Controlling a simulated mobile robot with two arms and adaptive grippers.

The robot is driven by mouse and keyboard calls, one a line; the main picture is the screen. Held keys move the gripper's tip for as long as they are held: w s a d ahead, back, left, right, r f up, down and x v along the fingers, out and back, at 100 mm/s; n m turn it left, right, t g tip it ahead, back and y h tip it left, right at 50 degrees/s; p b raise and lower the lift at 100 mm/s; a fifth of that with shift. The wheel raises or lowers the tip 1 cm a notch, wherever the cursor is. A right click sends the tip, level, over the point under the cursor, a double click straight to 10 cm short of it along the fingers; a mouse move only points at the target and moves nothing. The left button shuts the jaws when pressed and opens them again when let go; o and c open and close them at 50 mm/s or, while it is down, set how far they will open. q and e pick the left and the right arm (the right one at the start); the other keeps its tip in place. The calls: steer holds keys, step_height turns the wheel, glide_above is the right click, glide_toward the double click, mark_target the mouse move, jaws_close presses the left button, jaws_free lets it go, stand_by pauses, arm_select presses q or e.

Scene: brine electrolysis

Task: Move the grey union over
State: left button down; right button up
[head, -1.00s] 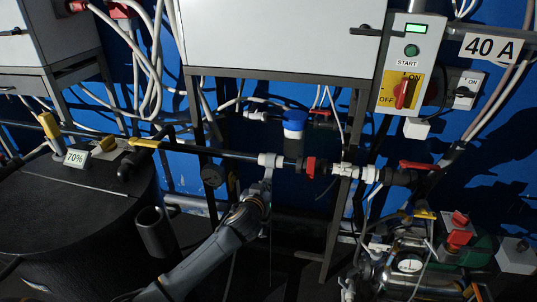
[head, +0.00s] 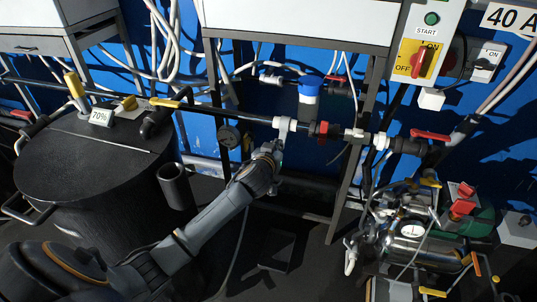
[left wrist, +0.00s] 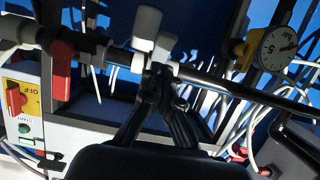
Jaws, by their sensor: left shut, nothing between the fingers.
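The light grey union (head: 284,128) sits on the dark horizontal pipe, left of a red-handled valve (head: 319,130) in the head view. In the left wrist view pale fittings (left wrist: 146,22) stand at the pipe, just beyond my fingers. My left gripper (head: 278,147) is right below the union in the head view. It also shows in the left wrist view (left wrist: 158,82), with its dark fingers together at the pipe and nothing held. Whether the fingertips touch the union cannot be told. My right gripper is not in view.
A black tank (head: 85,165) stands at the left. A filter with a blue cap (head: 309,88) hangs behind the pipe. A switch panel (head: 418,55) is at the upper right. Pumps and a gauge (head: 412,230) crowd the lower right. White cables run behind the frame.

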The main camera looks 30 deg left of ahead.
arm_select(q)
steer(key=f+b+v, duration=0.1)
steer(key=v, duration=1)
steer(key=s+d+f+m+g+h, duration=0.15)
steer(key=s+f, duration=0.25)
steer(key=f, duration=0.7)
steer(key=s+f+m+g, duration=0.1)
steer(key=s+f+g, duration=0.25)
steer(key=f, duration=0.85)
steer(key=s+f+m+g+h, duration=0.15)
steer(key=s+f, duration=0.35)
steer(key=f, duration=0.6)
steer(key=s+d+f+g, duration=0.1)
steer(key=s+f, duration=0.5)
steer(key=s, duration=0.6)
steer(key=s+d+f+g+p, duration=0.1)
steer(key=s+d+f+g, duration=0.1)
steer(key=s+f, duration=0.5)
steer(key=s+d+f+m+g, duration=0.1)
steer(key=s+f+g, duration=0.3)
steer(key=s, duration=1.3)
step_height(320, 180, down, 2)
steer(key=shift+d+f, duration=0.2)
steer(key=shift+d, duration=0.55)
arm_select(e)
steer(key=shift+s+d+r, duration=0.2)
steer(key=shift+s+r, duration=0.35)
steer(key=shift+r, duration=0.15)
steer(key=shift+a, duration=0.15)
